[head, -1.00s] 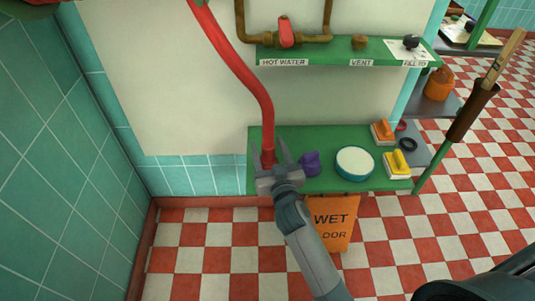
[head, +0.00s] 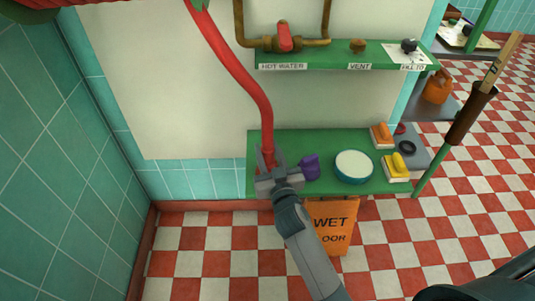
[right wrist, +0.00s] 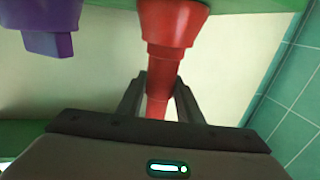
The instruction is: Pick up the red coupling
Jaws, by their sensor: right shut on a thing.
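The red coupling (head: 268,156) is at the lower end of a red hose (head: 240,75) that hangs down to the left part of the lower green shelf. My right gripper (head: 267,162) reaches up from below and is shut on the coupling. In the right wrist view the red coupling (right wrist: 168,28) runs down between the two fingers (right wrist: 160,95). The fingers hide part of it in the head view. My left gripper is not in view.
A purple coupling-like piece (head: 309,167) stands close right of my gripper. An orange floor sign (head: 333,228) is below. An upper shelf (head: 340,55) carries pipes and valves.

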